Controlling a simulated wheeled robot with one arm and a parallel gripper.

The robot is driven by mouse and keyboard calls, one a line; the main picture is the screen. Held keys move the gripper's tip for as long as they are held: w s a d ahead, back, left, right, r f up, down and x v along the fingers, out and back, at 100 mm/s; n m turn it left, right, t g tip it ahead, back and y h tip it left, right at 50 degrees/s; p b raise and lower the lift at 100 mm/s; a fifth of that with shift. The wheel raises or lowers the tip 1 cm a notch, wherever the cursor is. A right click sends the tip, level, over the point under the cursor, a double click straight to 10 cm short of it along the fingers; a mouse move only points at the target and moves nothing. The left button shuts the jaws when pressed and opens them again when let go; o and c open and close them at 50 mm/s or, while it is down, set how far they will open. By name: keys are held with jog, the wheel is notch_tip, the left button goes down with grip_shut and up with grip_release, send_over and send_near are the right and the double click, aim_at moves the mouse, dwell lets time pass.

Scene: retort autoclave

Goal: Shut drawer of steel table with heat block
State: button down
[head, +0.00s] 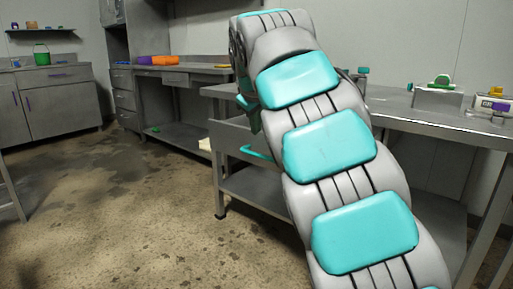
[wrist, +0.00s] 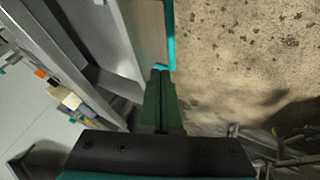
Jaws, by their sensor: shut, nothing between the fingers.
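The steel table (head: 440,122) stands at the right in the head view, partly behind my arm. Its drawer (head: 232,138) is pulled out, with a teal bar handle (head: 258,153) on its front. In the wrist view the drawer front (wrist: 148,30) and the teal handle (wrist: 170,38) show at the top. My gripper (wrist: 160,72) is shut and empty, its dark green fingertips close to the near end of the handle. I cannot tell whether they touch. In the head view my arm hides most of my gripper. A grey device with a display (head: 495,104) on the tabletop may be the heat block.
A second steel bench (head: 190,72) with orange and purple items stands behind, left of the table. A cabinet (head: 55,95) with a green bucket (head: 41,54) is at far left. The stained floor (head: 130,215) in front of the drawer is clear.

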aim_at(257, 145)
jog(key=b+x, duration=0.1)
jog(key=x, duration=0.9)
jog(key=shift+d, duration=0.1)
jog(key=shift+d, duration=0.1)
